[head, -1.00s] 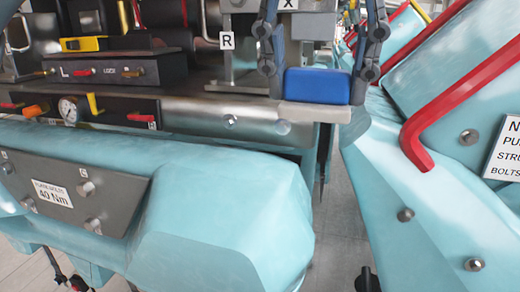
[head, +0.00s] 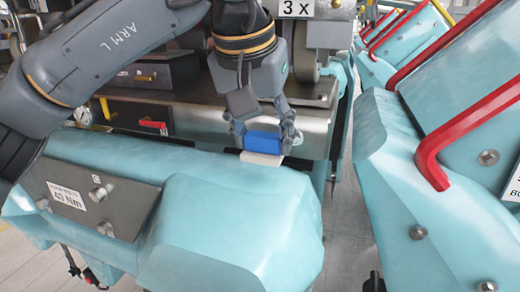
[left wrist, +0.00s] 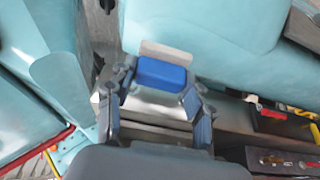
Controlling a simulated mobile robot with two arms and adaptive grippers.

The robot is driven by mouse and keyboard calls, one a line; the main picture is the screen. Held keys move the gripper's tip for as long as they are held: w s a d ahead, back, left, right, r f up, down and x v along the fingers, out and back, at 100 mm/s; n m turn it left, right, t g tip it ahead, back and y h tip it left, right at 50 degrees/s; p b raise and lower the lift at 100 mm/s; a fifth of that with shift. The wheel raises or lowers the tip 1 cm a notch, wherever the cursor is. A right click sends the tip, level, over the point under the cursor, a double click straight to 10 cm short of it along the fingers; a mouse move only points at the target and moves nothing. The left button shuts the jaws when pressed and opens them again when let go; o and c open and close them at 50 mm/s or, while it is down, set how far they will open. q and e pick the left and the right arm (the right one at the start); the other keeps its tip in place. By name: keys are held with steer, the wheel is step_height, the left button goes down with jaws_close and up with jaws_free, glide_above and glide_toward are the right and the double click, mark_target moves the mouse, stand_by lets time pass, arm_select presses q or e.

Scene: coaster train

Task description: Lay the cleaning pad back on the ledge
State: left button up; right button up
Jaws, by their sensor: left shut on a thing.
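The cleaning pad has a blue block on top (head: 263,141) and a pale, flat lower layer (head: 262,159). My left gripper (head: 263,134) is shut on the blue block, with a finger at each side. The pad is near the front edge of the steel ledge (head: 195,122), beside the teal cover; whether it touches the ledge cannot be told. In the left wrist view, the blue block (left wrist: 161,73) sits between the fingers, and its pale layer shows beyond it. The steel ledge (left wrist: 160,112) shows beneath the gripper. My right gripper is not in view.
A rounded teal cover (head: 220,215) with a "40 Nm" plate (head: 95,200) fills the front. Teal seats with red bars (head: 435,140) stand at the right, across a gap showing floor. A dark box (head: 145,82) stands on the bench at the left.

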mark_target(257, 144)
arm_select(q)
steer(key=f, duration=0.1)
steer(key=f+p, duration=0.1)
steer(key=f, duration=0.1)
steer(key=shift+w+a+p, duration=0.2)
steer(key=shift+w+p, duration=0.05)
steer(key=shift+p, duration=0.1)
steer(key=shift+f, duration=0.4)
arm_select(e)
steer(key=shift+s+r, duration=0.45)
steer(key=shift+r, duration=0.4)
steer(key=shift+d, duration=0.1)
arm_select(q)
steer(key=o, duration=0.8)
steer(key=shift+o, duration=1.4)
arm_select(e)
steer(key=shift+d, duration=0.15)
arm_select(q)
steer(key=shift+r, duration=0.1)
steer(key=b+v, duration=0.2)
steer(key=v, duration=1)
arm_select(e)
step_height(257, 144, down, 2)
